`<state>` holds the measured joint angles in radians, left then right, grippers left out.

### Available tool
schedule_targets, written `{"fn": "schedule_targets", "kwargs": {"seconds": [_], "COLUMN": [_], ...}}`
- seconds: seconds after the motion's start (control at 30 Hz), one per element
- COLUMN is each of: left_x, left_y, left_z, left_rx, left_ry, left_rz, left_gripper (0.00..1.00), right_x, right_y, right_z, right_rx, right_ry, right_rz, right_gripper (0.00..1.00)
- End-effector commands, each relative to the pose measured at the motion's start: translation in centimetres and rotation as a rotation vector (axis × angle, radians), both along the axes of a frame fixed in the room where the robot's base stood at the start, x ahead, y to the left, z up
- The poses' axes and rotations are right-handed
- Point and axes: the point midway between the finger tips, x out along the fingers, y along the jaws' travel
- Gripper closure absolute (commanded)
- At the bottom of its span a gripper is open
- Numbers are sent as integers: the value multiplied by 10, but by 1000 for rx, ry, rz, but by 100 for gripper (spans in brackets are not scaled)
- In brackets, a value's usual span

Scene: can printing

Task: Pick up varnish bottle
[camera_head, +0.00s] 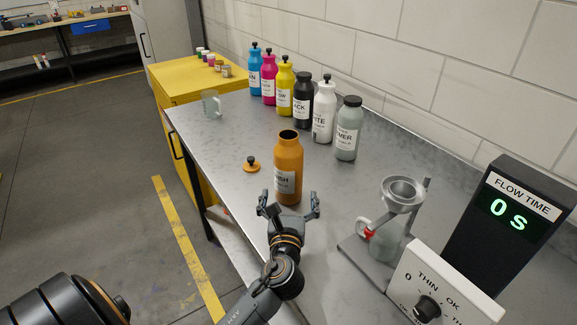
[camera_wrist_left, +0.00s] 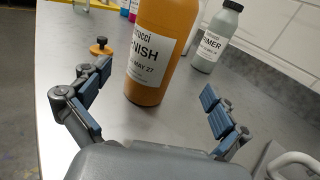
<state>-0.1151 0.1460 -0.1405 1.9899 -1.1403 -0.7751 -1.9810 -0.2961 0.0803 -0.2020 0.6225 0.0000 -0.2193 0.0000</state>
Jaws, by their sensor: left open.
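The orange varnish bottle (camera_head: 288,160) stands upright and uncapped on the metal table, its white label facing me. It also shows in the left wrist view (camera_wrist_left: 147,85), where its top is cut off. Its orange cap (camera_head: 251,165) with a black knob lies on the table to its left, and also shows in the left wrist view (camera_wrist_left: 101,47). My left gripper (camera_head: 290,205) is open at the near side of the bottle. In the left wrist view its two fingers (camera_wrist_left: 157,106) are spread wide, with the bottle just beyond and between them. My right gripper is not in view.
Several ink bottles (camera_head: 285,88) and a grey primer bottle (camera_head: 347,130) line the table's back. A flow cup stand (camera_head: 402,190) and a flow time display (camera_head: 505,215) are at right. A clear beaker (camera_head: 211,104) stands at the left edge of the metal table (camera_head: 225,140).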

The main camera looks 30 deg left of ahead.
Motion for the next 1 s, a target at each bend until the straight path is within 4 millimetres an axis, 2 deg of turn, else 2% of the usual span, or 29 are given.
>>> {"fn": "schedule_targets", "kwargs": {"seconds": [0.1, 0.17, 0.37, 0.63, 0.97, 1.0], "left_x": [18, 24, 34, 64, 71, 71], "left_y": [12, 15, 23, 47, 50, 50], "left_z": [1, 1, -1, -6, -7, -7], "left_rx": [1, 0, -2, -2, -3, -3], "left_ry": [-2, -1, -1, -1, -1, -1], "left_rz": [2, 1, 2, 3, 1, 1], "left_gripper": [1, 1, 1, 1, 1, 9], "right_x": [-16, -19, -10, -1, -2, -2], "right_y": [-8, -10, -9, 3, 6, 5], "right_z": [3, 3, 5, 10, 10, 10], "right_rx": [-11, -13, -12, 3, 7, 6], "right_ry": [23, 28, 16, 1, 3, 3], "right_rz": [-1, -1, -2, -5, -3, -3], "right_gripper": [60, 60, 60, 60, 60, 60]}}
